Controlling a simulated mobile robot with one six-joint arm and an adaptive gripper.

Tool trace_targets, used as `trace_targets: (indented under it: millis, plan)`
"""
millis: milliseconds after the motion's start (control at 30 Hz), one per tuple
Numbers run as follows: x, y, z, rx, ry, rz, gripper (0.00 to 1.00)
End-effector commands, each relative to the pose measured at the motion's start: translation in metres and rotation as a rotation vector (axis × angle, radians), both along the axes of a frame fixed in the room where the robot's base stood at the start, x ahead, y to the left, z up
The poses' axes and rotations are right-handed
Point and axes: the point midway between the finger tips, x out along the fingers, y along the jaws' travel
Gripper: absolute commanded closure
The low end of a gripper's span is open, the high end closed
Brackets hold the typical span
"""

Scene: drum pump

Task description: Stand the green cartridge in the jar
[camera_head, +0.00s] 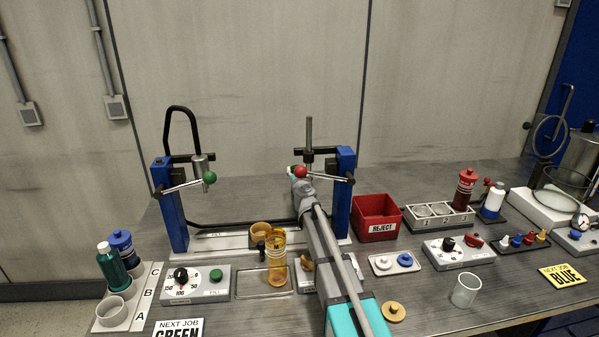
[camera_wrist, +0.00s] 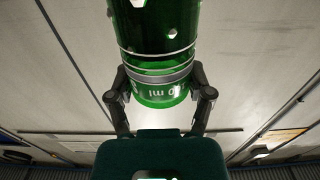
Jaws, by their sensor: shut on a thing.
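My gripper (camera_wrist: 163,98) is shut on a translucent green cylinder with metal bands and white "ml" lettering, which I take as the green cartridge (camera_wrist: 155,40). One finger is on each side of its near end. In the head view my own arm hides most of the gripper and cartridge, in front of the blue-posted frame. A clear, open, empty glass vessel (camera_head: 466,290), which looks like the jar, stands upright on the bench at right. An amber vessel (camera_head: 277,262) stands on a tray left of my arm.
A rack (camera_head: 139,318) at left holds a dark green bottle (camera_head: 112,268) and a blue-capped bottle (camera_head: 121,245). The blue-posted frame (camera_head: 172,205) has levers. A red reject bin (camera_head: 376,216), a control box (camera_head: 460,252) and a tan disc (camera_head: 393,312) stand right of my arm.

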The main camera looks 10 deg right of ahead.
Motion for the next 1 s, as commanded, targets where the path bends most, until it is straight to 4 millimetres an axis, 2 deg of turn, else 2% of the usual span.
trace_targets:
  millis: [100,133,300,900,1000]
  plan:
    - [0.000,0.000,-0.004,0.000,0.000,0.000,0.94]
    - [0.000,0.000,-0.003,0.000,0.000,0.000,0.29]
    - [0.000,0.001,-0.002,0.000,0.000,0.001,0.00]
    - [0.000,0.001,0.002,0.000,0.000,0.001,0.00]
    - [-0.010,0.001,0.000,0.000,0.000,0.001,0.00]
